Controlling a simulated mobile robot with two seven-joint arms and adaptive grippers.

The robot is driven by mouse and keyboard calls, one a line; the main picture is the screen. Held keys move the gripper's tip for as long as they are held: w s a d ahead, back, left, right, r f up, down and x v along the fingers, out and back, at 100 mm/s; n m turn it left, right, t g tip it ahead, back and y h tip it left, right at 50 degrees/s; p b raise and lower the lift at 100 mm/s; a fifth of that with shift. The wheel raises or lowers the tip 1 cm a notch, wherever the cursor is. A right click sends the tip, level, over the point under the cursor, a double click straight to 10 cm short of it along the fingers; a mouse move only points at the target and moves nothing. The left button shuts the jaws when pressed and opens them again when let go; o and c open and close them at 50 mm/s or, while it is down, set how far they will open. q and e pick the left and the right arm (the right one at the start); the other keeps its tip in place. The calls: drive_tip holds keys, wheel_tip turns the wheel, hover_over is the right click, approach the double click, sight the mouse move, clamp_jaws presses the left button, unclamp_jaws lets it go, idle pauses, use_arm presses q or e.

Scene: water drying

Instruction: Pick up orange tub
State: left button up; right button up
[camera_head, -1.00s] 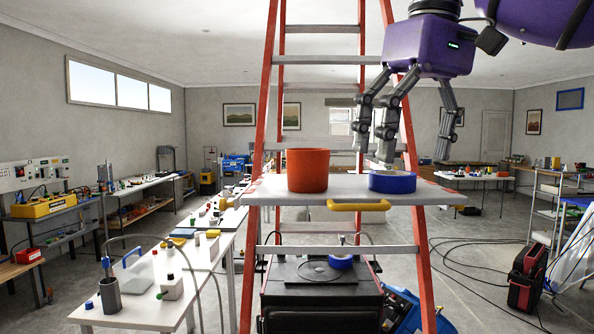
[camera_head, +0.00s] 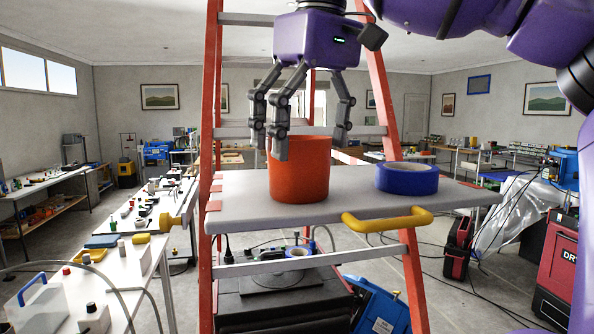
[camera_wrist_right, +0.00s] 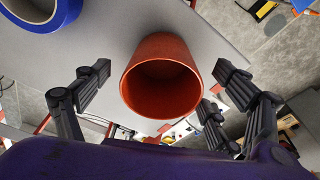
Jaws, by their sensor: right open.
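The orange tub (camera_head: 300,175) stands upright on the grey shelf of the ladder (camera_head: 345,185). My right gripper (camera_head: 302,140) is open and points down at the tub's rim, with fingers in front of and beside its top. In the right wrist view the tub (camera_wrist_right: 162,78) appears between the spread fingers, with its empty inside showing. Gaps show between the fingers (camera_wrist_right: 160,95) and the tub's wall there. My left gripper is in neither view.
A blue tape roll (camera_head: 407,179) lies on the shelf to the right of the tub. A yellow handle (camera_head: 388,220) sticks out at the shelf's front edge. The ladder's red rails (camera_head: 211,120) rise on both sides. A white workbench (camera_head: 130,280) stands at the left.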

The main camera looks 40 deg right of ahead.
sight(300, 172)
drive_tip(key=f, duration=0.2)
drive_tip(key=w+f, duration=0.1)
drive_tip(key=f, duration=0.1)
drive_tip(key=shift+w+a, duration=0.15)
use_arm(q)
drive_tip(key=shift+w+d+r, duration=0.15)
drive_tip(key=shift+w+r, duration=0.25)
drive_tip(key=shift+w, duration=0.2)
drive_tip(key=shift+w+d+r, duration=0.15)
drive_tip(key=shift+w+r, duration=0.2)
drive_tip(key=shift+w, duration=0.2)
use_arm(e)
drive_tip(key=shift+f, duration=0.55)
drive_tip(key=shift+w, duration=0.1)
drive_tip(key=c, duration=1)
drive_tip(key=shift+c, duration=1.4)
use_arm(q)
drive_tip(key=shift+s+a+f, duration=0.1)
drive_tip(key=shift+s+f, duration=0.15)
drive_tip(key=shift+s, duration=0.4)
